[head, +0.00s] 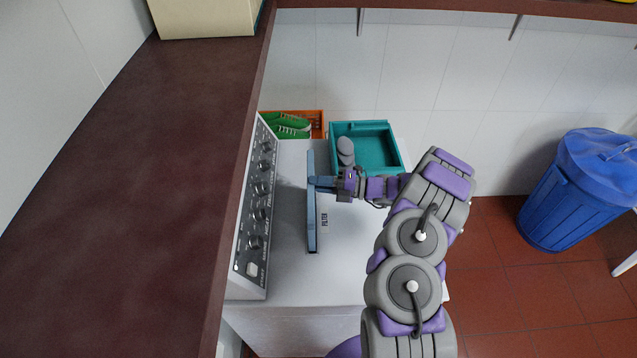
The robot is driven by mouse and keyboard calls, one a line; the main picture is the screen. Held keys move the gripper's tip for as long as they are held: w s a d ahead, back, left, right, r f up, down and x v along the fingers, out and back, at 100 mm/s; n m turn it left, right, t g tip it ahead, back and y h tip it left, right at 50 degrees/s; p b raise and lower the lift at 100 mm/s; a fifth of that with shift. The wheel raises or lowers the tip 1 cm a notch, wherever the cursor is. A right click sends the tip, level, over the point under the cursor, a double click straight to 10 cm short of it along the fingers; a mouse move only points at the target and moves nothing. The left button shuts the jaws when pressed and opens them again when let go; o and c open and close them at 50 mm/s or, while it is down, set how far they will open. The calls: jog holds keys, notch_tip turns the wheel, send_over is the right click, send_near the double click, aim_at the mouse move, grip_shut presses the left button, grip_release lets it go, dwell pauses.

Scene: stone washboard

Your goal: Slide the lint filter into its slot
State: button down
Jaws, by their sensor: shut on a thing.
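The lint filter (312,215) is a long, narrow blue-grey piece over the white top of the machine (290,270), lengthwise along the control panel. A short blue tab (325,183) sticks out from its right side, towards my gripper. My gripper (336,184) is shut on this tab, coming from the right. A small label reading "FILTER" (325,220) is on the machine top just right of the lint filter. The slot opening is not visible. I cannot tell whether the filter's lower edge is above the slot or inside it.
The control panel (258,205) with several knobs rises left of the filter. A brown shelf (130,170) overhangs left. A blue bin (560,205) stands right.

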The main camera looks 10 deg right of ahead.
notch_tip(320, 180, down, 7)
jog(key=b, duration=0.3)
jog(key=shift+f, duration=0.15)
dwell(2.6)
jog(key=shift+f+b, duration=2.55)
jog(key=shift+f, duration=1.2)
jog(key=c, duration=1)
grip_release()
jog(key=shift+v, duration=3.75)
